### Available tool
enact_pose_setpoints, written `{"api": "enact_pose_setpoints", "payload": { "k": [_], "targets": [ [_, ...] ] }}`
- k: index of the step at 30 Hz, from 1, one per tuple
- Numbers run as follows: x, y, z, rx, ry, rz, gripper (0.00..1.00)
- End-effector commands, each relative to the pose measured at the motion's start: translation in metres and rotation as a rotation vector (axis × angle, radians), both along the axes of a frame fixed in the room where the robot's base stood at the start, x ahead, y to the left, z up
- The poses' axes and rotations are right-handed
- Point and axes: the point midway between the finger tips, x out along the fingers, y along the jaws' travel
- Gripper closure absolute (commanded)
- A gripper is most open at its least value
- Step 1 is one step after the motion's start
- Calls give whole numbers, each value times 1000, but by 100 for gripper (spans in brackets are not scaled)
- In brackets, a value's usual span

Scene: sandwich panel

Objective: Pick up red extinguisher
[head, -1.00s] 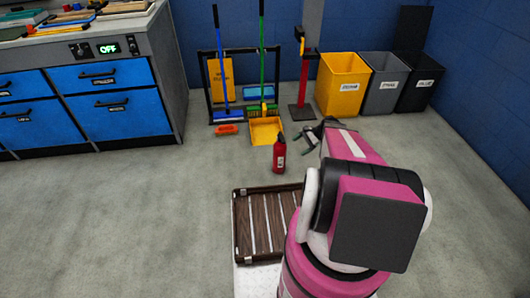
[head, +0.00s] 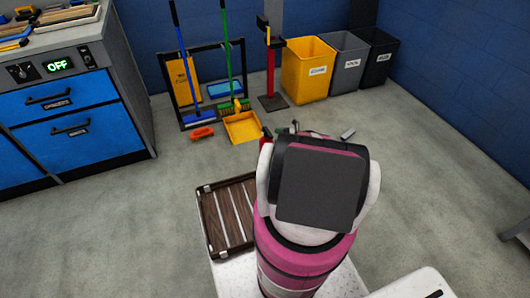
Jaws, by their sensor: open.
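The red extinguisher (head: 264,143) stands on the floor ahead of me and is almost wholly hidden behind my arm. Only a small red and dark part shows at the arm's upper left edge. My gripper (head: 297,131) shows only in part, as dark pieces beyond the arm, close to the extinguisher in the picture. It is open. Whether it touches the extinguisher or has it between the fingers is hidden.
A slatted wooden tray (head: 226,218) lies in front, left of my arm. Behind are a yellow dustpan (head: 241,127), an orange brush (head: 202,133), a broom rack (head: 178,112) and yellow (head: 308,70), grey and black bins. Blue drawers (head: 76,130) stand left. Floor at right is mostly clear.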

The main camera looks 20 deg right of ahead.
Motion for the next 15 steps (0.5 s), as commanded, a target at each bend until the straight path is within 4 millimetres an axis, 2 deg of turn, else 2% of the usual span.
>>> {"api": "enact_pose_setpoints", "payload": {
  "k": [3, 10, 15],
  "targets": [
    [6, 15, 0, -2, 0, 2, 18],
    [12, 28, 1, -1, -1, 1, 18],
    [21, 50, 2, -2, 0, 3, 18]
  ]
}}
